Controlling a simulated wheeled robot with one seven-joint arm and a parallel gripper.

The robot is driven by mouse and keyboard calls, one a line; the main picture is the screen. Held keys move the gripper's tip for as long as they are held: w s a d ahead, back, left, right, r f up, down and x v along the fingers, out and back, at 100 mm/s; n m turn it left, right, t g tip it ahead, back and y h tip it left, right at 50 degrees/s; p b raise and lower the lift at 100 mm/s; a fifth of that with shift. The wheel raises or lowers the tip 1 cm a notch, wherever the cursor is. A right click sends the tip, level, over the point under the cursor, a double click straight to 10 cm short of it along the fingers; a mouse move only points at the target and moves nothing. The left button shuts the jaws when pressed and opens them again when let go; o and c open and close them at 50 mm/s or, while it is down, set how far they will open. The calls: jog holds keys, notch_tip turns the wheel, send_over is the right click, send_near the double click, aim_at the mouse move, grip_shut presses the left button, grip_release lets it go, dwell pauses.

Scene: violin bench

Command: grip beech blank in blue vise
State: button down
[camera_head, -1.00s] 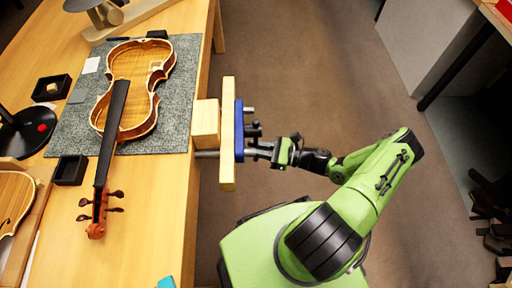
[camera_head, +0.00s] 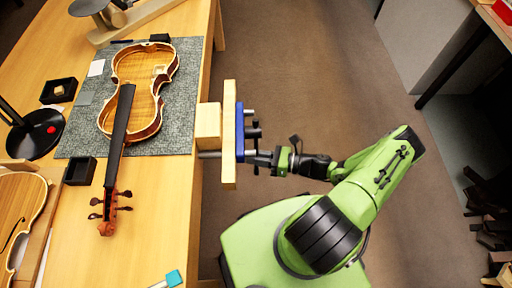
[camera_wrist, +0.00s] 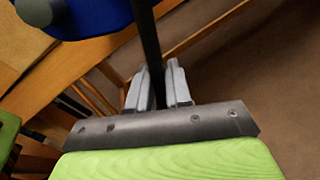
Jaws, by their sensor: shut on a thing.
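The blue vise (camera_head: 240,132) is at the bench's right edge in the head view, with a pale wooden jaw (camera_head: 229,150) on its bench side. The beech blank (camera_head: 208,122) sits between the bench edge and this jaw, appearing to meet the jaw; I cannot tell whether it is clamped. My gripper (camera_head: 264,158) is beside the vise's outer face, shut on the dark vise handle bar (camera_head: 256,136). In the wrist view the bar (camera_wrist: 148,35) runs between my gripper's fingers (camera_wrist: 158,85), and part of the blue vise (camera_wrist: 90,15) shows at top left.
A violin (camera_head: 140,85) lies on a grey mat (camera_head: 180,135) on the bench, its scroll near the front. Small black trays (camera_head: 80,171), a round black stand (camera_head: 38,135) and a teal-ended tool (camera_head: 174,278) are also there. The floor (camera_head: 330,70) right of the bench is clear.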

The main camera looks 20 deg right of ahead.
jog(key=shift+s+a+r+m+g+p, duration=0.2)
jog(key=shift+s+r+m+g+p, duration=0.1)
jog(key=shift+s+r+m+p, duration=0.4)
jog(key=s+a+r+m+g+p, duration=0.1)
jog(key=s+r+m+g+p, duration=0.1)
jog(key=s+r+m+p, duration=0.2)
jog(key=shift+s+a+r+m+h+p, duration=0.15)
jog(key=shift+m+h+p, duration=0.15)
jog(key=shift+m+p, duration=0.9)
jog(key=c, duration=1.2)
grip_release()
jog(key=shift+s, duration=0.1)
jog(key=shift+c, duration=0.2)
jog(key=shift+r, duration=0.1)
